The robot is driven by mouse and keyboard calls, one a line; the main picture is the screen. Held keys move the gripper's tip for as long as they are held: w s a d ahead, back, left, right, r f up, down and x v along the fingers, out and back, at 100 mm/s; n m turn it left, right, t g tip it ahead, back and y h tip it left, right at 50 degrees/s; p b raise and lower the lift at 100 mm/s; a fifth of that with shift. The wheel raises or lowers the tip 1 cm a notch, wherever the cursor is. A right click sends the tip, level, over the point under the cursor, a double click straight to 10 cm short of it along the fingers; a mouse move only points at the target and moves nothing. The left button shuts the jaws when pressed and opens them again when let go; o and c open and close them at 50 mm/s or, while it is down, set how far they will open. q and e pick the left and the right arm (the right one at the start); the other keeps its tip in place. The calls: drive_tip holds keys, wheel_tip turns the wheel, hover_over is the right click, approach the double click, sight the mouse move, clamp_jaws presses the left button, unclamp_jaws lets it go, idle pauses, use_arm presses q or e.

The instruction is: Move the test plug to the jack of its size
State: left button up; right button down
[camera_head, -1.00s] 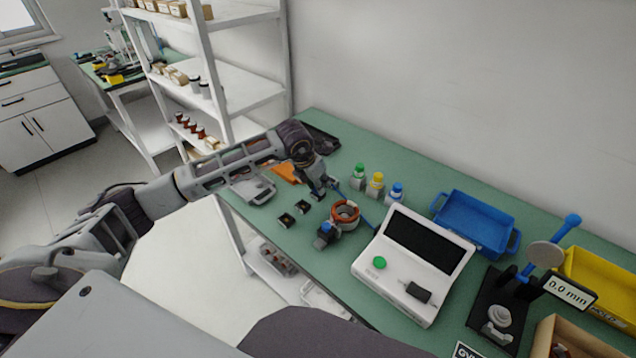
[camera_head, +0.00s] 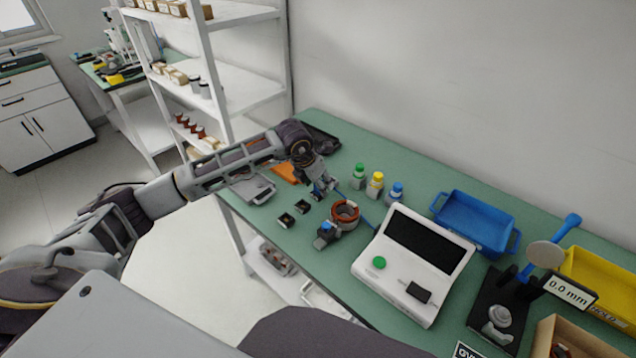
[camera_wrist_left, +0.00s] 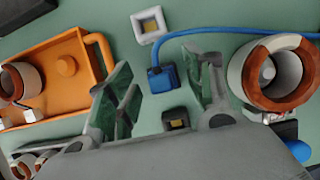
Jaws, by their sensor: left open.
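The blue test plug (camera_wrist_left: 163,78) has a blue cable and lies on the green table between the spread fingers of my left gripper (camera_wrist_left: 165,95) in the left wrist view. The fingers stand apart from it on both sides. A pale square jack (camera_wrist_left: 150,24) lies above the plug in that view, and a dark square jack (camera_wrist_left: 176,119) lies below it, partly hidden by the gripper. In the head view my left gripper (camera_head: 322,191) is low over the table, behind two small dark square jacks (camera_head: 287,220). My right gripper is not in view.
A copper-wound stator (camera_head: 345,212) is close to the right of my left gripper; the cable passes behind it. A white tester (camera_head: 413,262), coloured bottles (camera_head: 376,184) and a blue tray (camera_head: 478,220) are further right. An orange tray (camera_wrist_left: 65,68) lies left.

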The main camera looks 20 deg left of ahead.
use_arm(q)
drive_tip(key=v, duration=1.2)
idle(2.7)
